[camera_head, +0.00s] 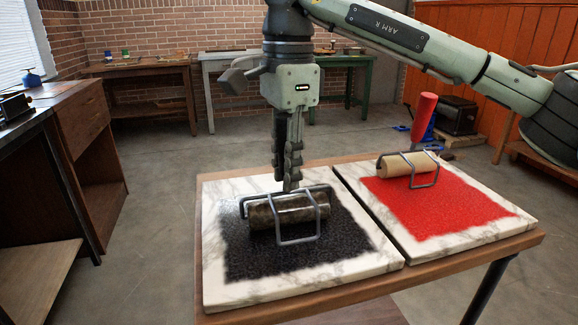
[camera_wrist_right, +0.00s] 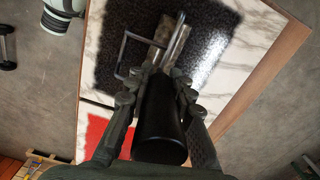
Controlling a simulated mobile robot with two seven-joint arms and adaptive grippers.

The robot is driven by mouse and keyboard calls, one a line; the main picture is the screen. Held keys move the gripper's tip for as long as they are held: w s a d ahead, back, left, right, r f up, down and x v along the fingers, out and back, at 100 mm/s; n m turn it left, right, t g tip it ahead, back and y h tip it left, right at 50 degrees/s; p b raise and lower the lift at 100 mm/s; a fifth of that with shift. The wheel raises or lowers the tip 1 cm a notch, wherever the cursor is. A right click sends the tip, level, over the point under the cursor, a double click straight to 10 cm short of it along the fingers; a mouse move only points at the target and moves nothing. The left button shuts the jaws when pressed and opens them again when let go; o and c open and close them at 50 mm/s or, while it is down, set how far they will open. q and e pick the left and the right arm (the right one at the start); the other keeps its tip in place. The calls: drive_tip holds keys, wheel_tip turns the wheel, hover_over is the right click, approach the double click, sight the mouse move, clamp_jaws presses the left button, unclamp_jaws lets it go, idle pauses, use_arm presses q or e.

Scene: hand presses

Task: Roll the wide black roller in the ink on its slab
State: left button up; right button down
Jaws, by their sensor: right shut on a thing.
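The wide roller (camera_head: 285,212), dark and mottled in a grey wire frame, is low over the black ink (camera_head: 335,243) on the left marble slab (camera_head: 215,285); it looks in contact with the ink. My right gripper (camera_head: 290,186) points down behind the roller, shut on its handle. In the right wrist view the black handle (camera_wrist_right: 160,125) sits between the fingers of my right gripper (camera_wrist_right: 160,85), with the roller (camera_wrist_right: 178,45) beyond it over the ink (camera_wrist_right: 205,50). My left gripper is out of view.
A second slab (camera_head: 495,225) with red ink (camera_head: 435,205) lies to the right on the same wooden table (camera_head: 530,237). A tan roller with a red handle (camera_head: 422,115) rests on it. Wooden benches stand at the left and back. The black slab's front part is clear.

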drive_tip(key=shift+w+a+r+p, duration=0.1)
drive_tip(key=shift+w+a+p, duration=0.15)
drive_tip(key=shift+w+p, duration=0.3)
drive_tip(key=shift+w+a+p, duration=0.2)
drive_tip(key=shift+w+p, duration=0.15)
drive_tip(key=shift+w, duration=0.4)
drive_tip(key=w, duration=0.1)
drive_tip(key=w+a, duration=0.1)
drive_tip(key=w, duration=0.1)
drive_tip(key=shift+f, duration=0.2)
drive_tip(key=shift+s+d+r+b, duration=0.1)
drive_tip(key=shift+s+d+b, duration=0.15)
drive_tip(key=shift+s, duration=0.35)
drive_tip(key=shift+s+d+r+b, duration=0.1)
drive_tip(key=shift+s+d+b, duration=0.15)
drive_tip(key=shift+s, duration=0.35)
drive_tip(key=shift+s+d+f+b, duration=0.15)
drive_tip(key=shift+s+b, duration=0.15)
drive_tip(key=shift+s, duration=0.2)
drive_tip(key=shift+s+d+f+b, duration=0.1)
drive_tip(key=shift+s+b, duration=0.2)
drive_tip(key=shift+s, duration=0.15)
drive_tip(key=s+d+b, duration=0.2)
drive_tip(key=s+b, duration=0.1)
drive_tip(key=s, duration=0.6)
drive_tip(key=shift+d+r+b, duration=0.15)
drive_tip(key=shift+d+b, duration=0.25)
drive_tip(key=shift+w+r, duration=0.1)
